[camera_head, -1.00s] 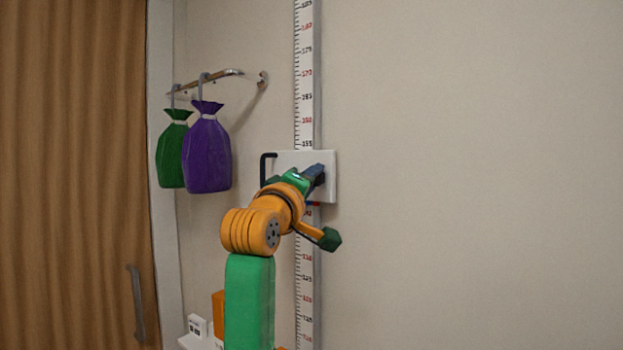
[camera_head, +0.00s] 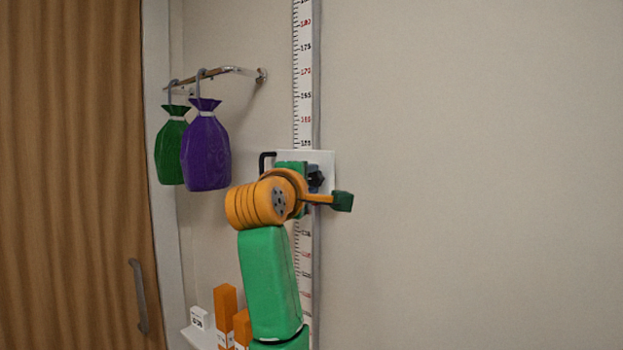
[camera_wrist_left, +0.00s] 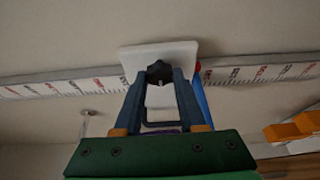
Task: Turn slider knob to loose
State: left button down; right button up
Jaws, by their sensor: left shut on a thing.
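The slider is a white plate (camera_head: 325,162) on the vertical measuring scale (camera_head: 303,80), with a black bent handle (camera_head: 266,160) at its left. Its dark knob (camera_wrist_left: 158,72) sits at the middle of the plate in the left wrist view. My left gripper (camera_wrist_left: 160,84) is shut on the knob, one blue-grey finger on each side. In the head view my orange wrist hides most of the gripper, and only a dark bit of the knob area (camera_head: 316,178) shows. I cannot read the knob's setting. My right gripper is not in view.
A green bag (camera_head: 170,150) and a purple bag (camera_head: 206,152) hang from a metal rail (camera_head: 235,71) left of the scale. Orange boxes (camera_head: 226,305) stand on a white shelf low down. A wooden door (camera_head: 70,180) is at far left. The wall at right is bare.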

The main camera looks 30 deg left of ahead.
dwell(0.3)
pick_arm(q)
jog(key=shift+c, duration=2.4)
grip_release()
jog(key=shift+s+a, duration=0.1)
jog(key=shift+s+f+b, duration=0.1)
jog(key=shift+s+b, duration=0.15)
jog(key=shift+b, duration=0.15)
jog(key=b+v, duration=0.4)
jog(key=v, duration=0.2)
jog(key=shift+s+d+r, duration=0.2)
jog(key=shift+s, duration=0.15)
jog(key=shift+w+a, duration=0.1)
